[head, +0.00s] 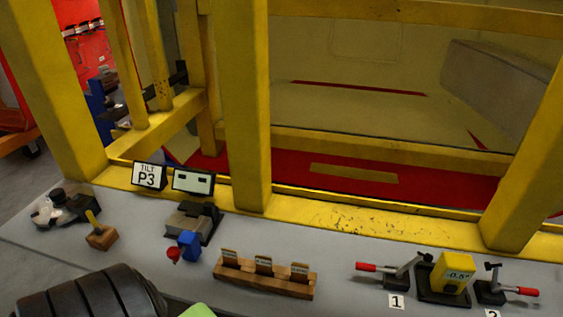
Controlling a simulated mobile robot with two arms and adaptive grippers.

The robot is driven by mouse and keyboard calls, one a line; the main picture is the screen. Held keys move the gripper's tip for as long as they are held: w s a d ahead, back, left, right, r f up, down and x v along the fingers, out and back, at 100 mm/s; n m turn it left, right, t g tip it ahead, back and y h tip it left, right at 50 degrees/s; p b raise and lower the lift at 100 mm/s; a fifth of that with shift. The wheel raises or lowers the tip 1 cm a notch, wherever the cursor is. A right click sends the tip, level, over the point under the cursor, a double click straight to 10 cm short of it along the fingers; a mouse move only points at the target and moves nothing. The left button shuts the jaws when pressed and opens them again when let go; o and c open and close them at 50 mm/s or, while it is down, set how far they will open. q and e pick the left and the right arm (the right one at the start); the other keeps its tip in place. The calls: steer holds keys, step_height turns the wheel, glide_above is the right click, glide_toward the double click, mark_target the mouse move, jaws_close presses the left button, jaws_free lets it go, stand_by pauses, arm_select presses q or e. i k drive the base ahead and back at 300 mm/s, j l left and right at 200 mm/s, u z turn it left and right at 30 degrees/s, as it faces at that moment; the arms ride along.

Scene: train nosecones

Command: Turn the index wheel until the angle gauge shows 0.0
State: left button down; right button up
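The angle gauge (455,270) is a yellow box at the lower right of the head view. Its display appears to read -0.5°. It sits on a dark base between two red-handled clamps. I cannot identify the index wheel with certainty. A small red knob (173,254) beside a blue block (189,245) stands in front of a grey and black device (194,221) left of centre. A sign reading TILT P3 (149,176) stands behind that device.
Clamps labelled 1 (397,271) and 2 (491,289) flank the gauge. A wooden block with upright tags (264,276) and a small yellow-handled wooden tool (101,235) lie on the grey bench (335,243). Yellow posts (245,110) rise behind.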

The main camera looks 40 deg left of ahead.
mark_target(54, 209)
steer(key=u, duration=1.25)
steer(key=j+u, duration=0.1)
steer(key=u, duration=0.4)
steer(key=j+u, duration=0.1)
steer(key=u, duration=0.35)
steer(key=j+u, duration=0.1)
steer(key=u, duration=0.4)
steer(key=i+u, duration=0.1)
steer(key=u, duration=0.35)
